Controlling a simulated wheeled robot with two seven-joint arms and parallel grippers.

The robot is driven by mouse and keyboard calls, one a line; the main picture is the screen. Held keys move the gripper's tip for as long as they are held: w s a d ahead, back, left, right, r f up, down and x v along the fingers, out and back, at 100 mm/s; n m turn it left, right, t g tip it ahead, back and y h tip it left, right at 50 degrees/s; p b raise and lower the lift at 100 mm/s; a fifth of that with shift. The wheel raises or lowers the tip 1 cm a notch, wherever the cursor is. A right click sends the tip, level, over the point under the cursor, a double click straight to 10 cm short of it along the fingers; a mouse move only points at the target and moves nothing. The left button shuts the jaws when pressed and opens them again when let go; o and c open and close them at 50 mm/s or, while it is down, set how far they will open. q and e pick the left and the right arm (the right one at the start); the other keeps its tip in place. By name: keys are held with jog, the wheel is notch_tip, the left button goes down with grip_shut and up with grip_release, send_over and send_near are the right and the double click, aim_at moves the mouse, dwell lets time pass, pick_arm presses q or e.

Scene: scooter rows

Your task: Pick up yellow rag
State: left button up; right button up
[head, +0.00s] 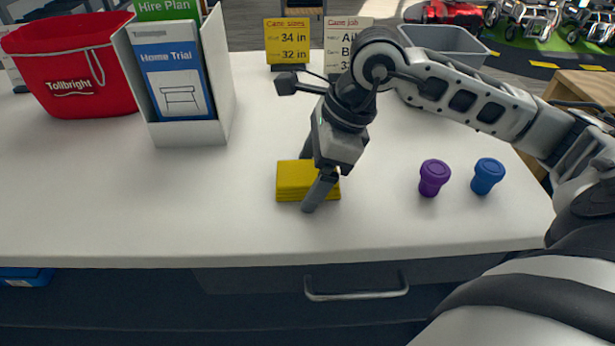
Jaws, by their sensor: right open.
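The yellow rag (293,178) is a folded, layered block lying flat on the white counter (180,215), near its front edge. My right gripper (309,178) is open and points down at the rag. One finger stands in front of the rag's near right side and the other is behind its far side, partly hidden. The gripper covers the rag's right part. I cannot tell whether the fingers touch it. My left gripper does not show.
Purple (434,177) and blue (487,175) capped pots stand right of the rag. A red bag (70,65) and a leaflet holder (190,133) stand at left. A yellow sign (287,41), a white sign (347,38) and a grey bin (445,40) are behind. The counter left of the rag is clear.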

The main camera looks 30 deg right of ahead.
aim_at(300, 172)
jog(key=shift+c, duration=0.4)
jog(key=c, duration=1)
jog(key=shift+r, duration=0.1)
jog(key=shift+r+p, duration=0.35)
jog(key=shift+p, duration=0.3)
notch_tip(300, 172, up, 3)
jog(key=shift+w+f, duration=0.1)
jog(key=d+r, duration=0.2)
jog(key=r, duration=0.1)
jog(key=d+r+b, duration=0.1)
jog(key=d+r, duration=0.1)
jog(key=d, duration=0.1)
jog(key=shift+r, duration=0.4)
jog(key=d+r+b, duration=0.1)
jog(key=d+r, duration=0.3)
jog(key=d, duration=0.5)
jog(key=shift+o, duration=0.4)
